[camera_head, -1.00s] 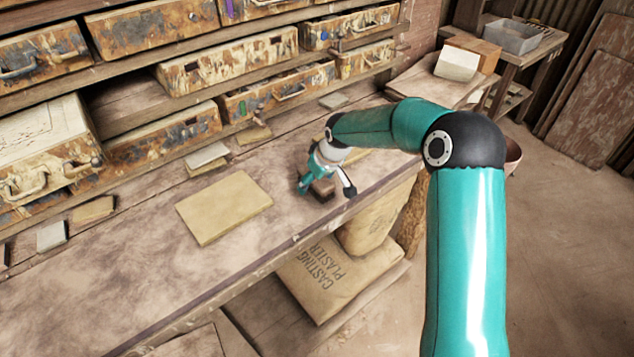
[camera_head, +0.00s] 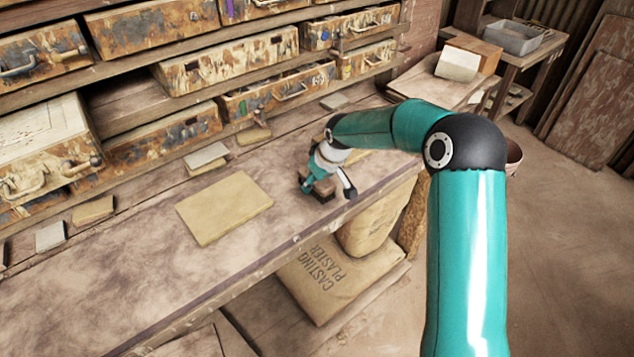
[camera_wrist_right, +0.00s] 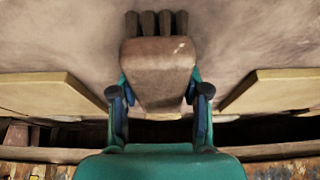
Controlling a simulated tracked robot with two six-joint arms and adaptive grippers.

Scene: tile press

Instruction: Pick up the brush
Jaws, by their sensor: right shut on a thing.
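The brush (camera_wrist_right: 158,65) has a brown wooden block body with several dark bristle tufts at its far end in the right wrist view. It also shows as a small dark brown block on the bench in the head view (camera_head: 324,189). My right gripper (camera_wrist_right: 159,95) has one finger on each side of the block and is shut on it. In the head view my right gripper (camera_head: 317,180) is low over the bench, right of the yellowish board. I cannot tell whether the brush touches the bench. My left gripper is not in view.
A flat yellowish board (camera_head: 224,208) lies on the workbench (camera_head: 130,270). Paint-stained drawers (camera_head: 228,62) line the back, with small tiles (camera_head: 206,155) before them. Plaster sacks (camera_head: 340,275) stand below the front edge. The bench's left front is clear.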

